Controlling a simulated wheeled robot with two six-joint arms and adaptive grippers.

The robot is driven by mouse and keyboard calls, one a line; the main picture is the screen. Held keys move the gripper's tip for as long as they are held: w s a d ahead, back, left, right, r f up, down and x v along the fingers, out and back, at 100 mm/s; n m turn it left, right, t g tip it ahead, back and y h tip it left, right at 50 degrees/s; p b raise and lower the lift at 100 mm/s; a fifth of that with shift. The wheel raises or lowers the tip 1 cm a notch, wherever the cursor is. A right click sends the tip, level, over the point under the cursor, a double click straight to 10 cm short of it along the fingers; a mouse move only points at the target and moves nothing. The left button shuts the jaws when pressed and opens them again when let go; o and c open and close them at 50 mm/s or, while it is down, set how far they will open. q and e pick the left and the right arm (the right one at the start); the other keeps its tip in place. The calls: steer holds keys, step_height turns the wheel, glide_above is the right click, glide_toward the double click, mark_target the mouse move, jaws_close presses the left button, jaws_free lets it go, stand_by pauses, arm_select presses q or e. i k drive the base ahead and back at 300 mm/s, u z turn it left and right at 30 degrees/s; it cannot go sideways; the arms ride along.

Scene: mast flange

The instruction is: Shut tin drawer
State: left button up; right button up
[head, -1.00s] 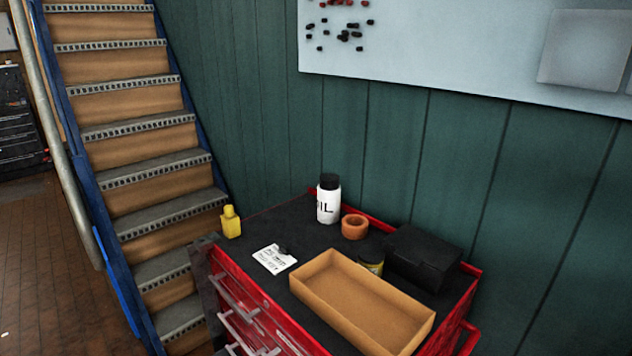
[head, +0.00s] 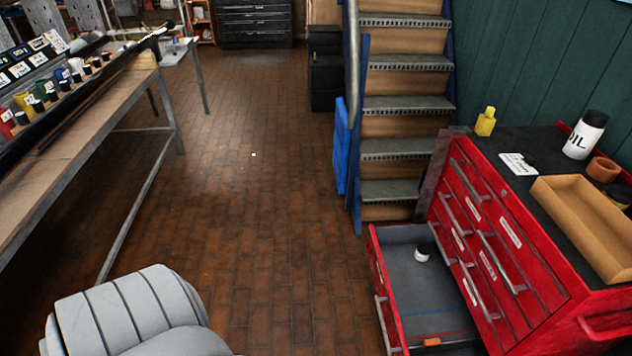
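A red tool cabinet (head: 515,235) stands at the right. A low drawer (head: 378,262) of it is pulled well out toward the left, showing its grey lining. In the drawer lie a small white tin with a black lid (head: 422,251) and an orange item (head: 432,342) near the front edge of the picture. The cabinet's other visible drawers, with long metal handles, look closed. Neither of my grippers is in view.
A workbench (head: 60,170) with coloured containers runs along the left. Stairs (head: 405,105) rise behind the cabinet. A light grey ribbed object (head: 130,310) fills the lower left. Brick floor (head: 230,200) between them is clear.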

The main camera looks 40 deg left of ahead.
mark_target(417, 302)
steer(key=z, duration=0.8)
steer(key=k, duration=0.1)
steer(key=u, duration=1.7)
steer(key=i, duration=0.45)
steer(key=z, duration=0.55)
steer(key=k, duration=0.3)
steer(key=z, duration=0.5)
steer(key=i, duration=0.55)
steer(key=z, duration=0.05)
